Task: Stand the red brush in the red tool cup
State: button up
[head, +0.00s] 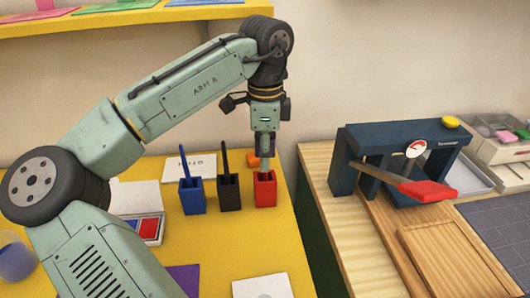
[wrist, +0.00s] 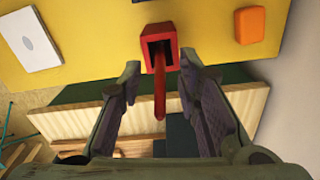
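The red tool cup (head: 265,191) stands on the yellow table, at the right end of a row of cups. In the wrist view the red cup (wrist: 159,45) is near the top, and the red brush (wrist: 160,95) has its lower end inside it, with the handle pointing toward me. My gripper (head: 265,164) is right above the red cup, pointing down. In the wrist view my gripper (wrist: 160,77) is open, one finger on each side of the brush handle, with gaps on both sides. The brush is hidden behind the gripper in the head view.
A blue cup (head: 192,197) with a blue brush and a black cup (head: 229,194) with a black brush stand close on the left. An orange block (wrist: 250,24) lies near the red cup. A dark press (head: 405,150) stands on the wooden bench at right.

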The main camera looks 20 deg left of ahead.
notch_tip(320, 180, up, 12)
dwell(0.6)
dwell(0.7)
